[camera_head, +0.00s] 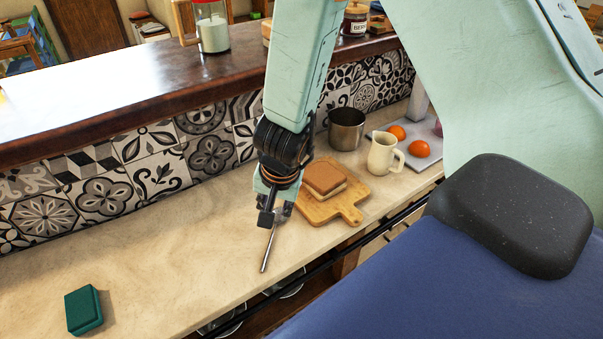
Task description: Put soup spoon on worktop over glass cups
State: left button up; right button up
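My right gripper (272,209), its arm coming down from the top right, is over the pale stone worktop (150,265). Its fingers are closed around one end of a thin metal utensil, seemingly the soup spoon (268,250). The utensil slants down toward the worktop's front edge. Its bowl does not show clearly, and I cannot tell whether its lower end touches the surface. Rounded, glassy shapes, perhaps the glass cups (291,290), show partly on a lower level below the front edge. My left gripper is not in view.
A wooden board (345,207) with a sandwich-like block lies right of the gripper. A metal pot (346,129), cream jug (383,153) and oranges (418,149) stand farther right. A green block (84,310) lies front left. The worktop between is clear. A raised dark wooden counter (130,90) runs behind.

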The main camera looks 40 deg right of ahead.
jog(key=s+d+f+n+g+h, duration=0.2)
jog(key=s+f+n, duration=0.3)
jog(key=s+f, duration=0.65)
jog(key=s+a+f+n+y, duration=0.1)
jog(key=s+a+n, duration=0.1)
jog(key=s, duration=0.5)
jog(key=s+a+f+n+g+y, duration=0.1)
jog(key=s+a+f+n, duration=0.1)
jog(key=s, duration=0.5)
jog(key=shift+a+f+n, duration=0.25)
jog(key=shift+f+n, duration=0.05)
